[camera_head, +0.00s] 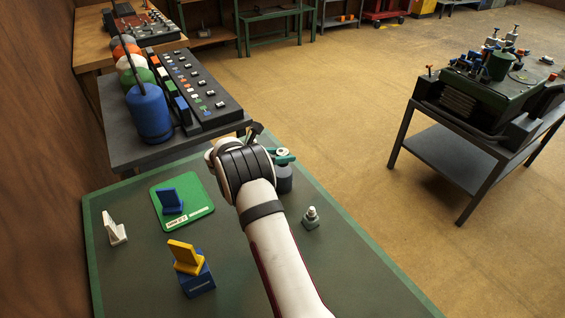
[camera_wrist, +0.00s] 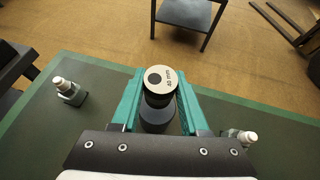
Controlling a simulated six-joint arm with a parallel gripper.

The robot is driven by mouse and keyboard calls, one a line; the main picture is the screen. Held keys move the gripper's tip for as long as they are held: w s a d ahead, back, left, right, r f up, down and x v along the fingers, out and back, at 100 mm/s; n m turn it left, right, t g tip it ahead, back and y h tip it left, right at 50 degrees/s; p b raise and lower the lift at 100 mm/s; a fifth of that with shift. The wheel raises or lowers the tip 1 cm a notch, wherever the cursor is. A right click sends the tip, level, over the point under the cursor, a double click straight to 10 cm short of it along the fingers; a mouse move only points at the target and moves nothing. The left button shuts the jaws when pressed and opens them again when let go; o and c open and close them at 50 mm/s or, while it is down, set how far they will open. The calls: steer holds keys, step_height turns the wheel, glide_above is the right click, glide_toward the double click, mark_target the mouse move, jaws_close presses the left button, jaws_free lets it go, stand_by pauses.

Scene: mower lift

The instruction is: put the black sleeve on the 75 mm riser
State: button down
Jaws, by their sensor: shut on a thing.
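My gripper (camera_wrist: 161,84) has teal jaws that close on a round black piece, which looks like the black sleeve (camera_wrist: 157,99). A light grey disc with a dark spot and a small printed label shows at its top; I cannot read the label surely. A wider dark grey cylinder (camera_wrist: 157,119) is in line with it below; in the head view this dark cylinder (camera_head: 284,181) stands on the green table under the teal jaws. I cannot tell whether the sleeve touches it or is around it, nor which part is the 75 mm riser. My wrist hides part of this.
Grey blocks with white pegs stand to the left (camera_wrist: 71,91) and right (camera_wrist: 241,138) in the wrist view. A green mat (camera_head: 196,209) with a blue holder, a yellow holder on a blue block (camera_head: 190,268) and a white holder (camera_head: 115,228) are left of my arm.

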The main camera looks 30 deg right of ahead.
steer(key=shift+f, duration=1.4)
steer(key=shift+f, duration=0.1)
steer(key=shift+c, duration=2.1)
jaws_free()
steer(key=v, duration=1.2)
steer(key=s+a+r+m+g+y, duration=0.1)
steer(key=s+r+m+g+y, duration=0.1)
steer(key=s+r+m, duration=0.45)
steer(key=s+a+r+m+g+y, duration=0.15)
steer(key=s+m, duration=0.25)
steer(key=s, duration=0.5)
steer(key=s+a+m+y, duration=0.5)
steer(key=s+a+m, duration=0.3)
steer(key=s, duration=0.3)
steer(key=s+a+m+y, duration=0.5)
steer(key=s+a+m, duration=0.2)
steer(key=s, duration=0.5)
steer(key=shift+s+a+m, duration=0.2)
steer(key=shift+a+m, duration=0.15)
steer(key=shift+a, duration=0.25)
